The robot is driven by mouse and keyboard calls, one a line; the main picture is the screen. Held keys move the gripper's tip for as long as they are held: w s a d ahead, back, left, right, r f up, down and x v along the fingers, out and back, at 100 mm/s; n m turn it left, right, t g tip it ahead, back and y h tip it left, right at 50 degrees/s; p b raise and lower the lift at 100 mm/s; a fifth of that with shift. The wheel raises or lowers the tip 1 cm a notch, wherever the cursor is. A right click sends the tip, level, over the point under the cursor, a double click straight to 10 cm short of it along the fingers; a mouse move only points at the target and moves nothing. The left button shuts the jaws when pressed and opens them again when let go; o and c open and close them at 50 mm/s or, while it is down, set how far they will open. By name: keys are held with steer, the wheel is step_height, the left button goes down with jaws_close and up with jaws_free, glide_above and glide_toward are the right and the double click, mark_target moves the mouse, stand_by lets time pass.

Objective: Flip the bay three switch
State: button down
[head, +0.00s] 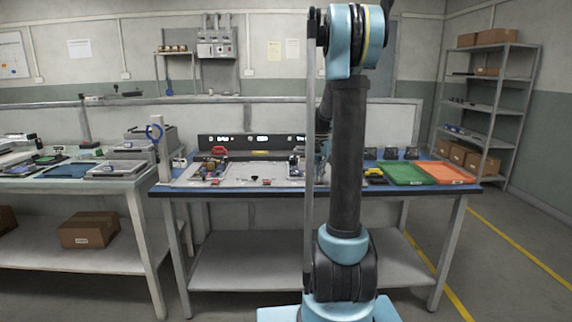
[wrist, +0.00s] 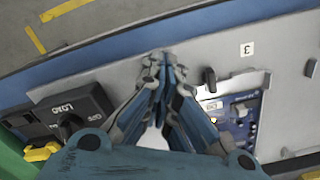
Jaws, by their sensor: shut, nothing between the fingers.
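In the wrist view my gripper (wrist: 164,60) is shut and empty, fingertips over the grey panel (wrist: 190,45). A white label reading 3 (wrist: 247,49) is on the panel, right of the fingertips. A small black upright piece (wrist: 210,78) stands below and left of the label, beside a bay with a blue circuit board (wrist: 238,118). A dark box marked LOAD (wrist: 65,115) with a black knob is left of my gripper. I cannot tell which is the bay three switch.
A second black piece (wrist: 309,67) stands at the panel's right. In the head view, the workbench (head: 210,193) carries green (head: 407,173) and orange (head: 440,173) trays at the right.

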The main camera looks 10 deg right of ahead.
steer(key=shift+r, duration=3.2)
steer(key=shift+s+a, duration=0.1)
steer(key=shift+s, duration=0.05)
steer(key=s+a+f+n+t, duration=0.1)
steer(key=s+a+n, duration=0.15)
steer(key=s, duration=0.75)
steer(key=s+a+f+n, duration=0.1)
steer(key=s+a, duration=0.2)
steer(key=s, duration=0.7)
steer(key=s+a+f+n, duration=0.1)
steer(key=s+f+n, duration=0.1)
steer(key=s+f, duration=0.4)
steer(key=s+a+f+n+t, duration=0.1)
steer(key=s+f, duration=0.4)
steer(key=s, duration=0.5)
steer(key=shift+f+n, duration=0.35)
